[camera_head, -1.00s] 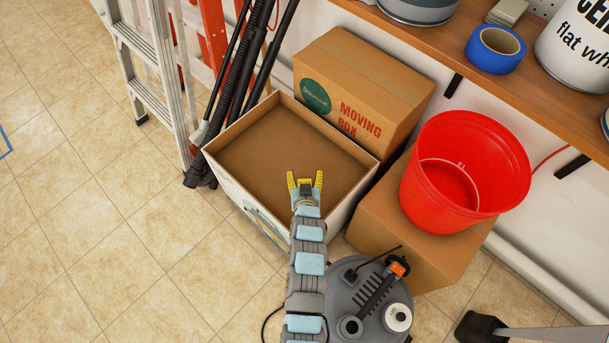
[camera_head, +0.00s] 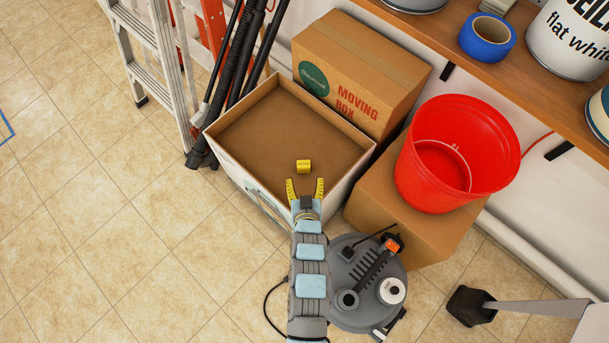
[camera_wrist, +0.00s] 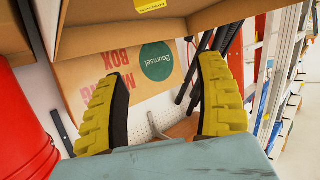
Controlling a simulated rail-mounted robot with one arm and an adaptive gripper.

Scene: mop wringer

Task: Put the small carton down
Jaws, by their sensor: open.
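The small carton (camera_head: 304,166) is a small yellow block. It rests on the brown surface inside the rim of the large open box (camera_head: 222,163), near its front right side. My gripper (camera_head: 305,190) has yellow fingers spread apart with nothing between them. It is at the box's near edge, just short of the carton and apart from it. In the wrist view, my gripper (camera_wrist: 164,68) is open, and a yellow piece of the carton (camera_wrist: 151,4) shows at the top edge, mostly cut off.
A moving box (camera_head: 370,75) stands behind the open box. A red bucket (camera_head: 450,150) sits on another carton (camera_head: 400,225) at right. A grey vacuum (camera_head: 365,265) stands beside my arm. A ladder (camera_head: 155,80) and dark poles stand at left. Floor at left is clear.

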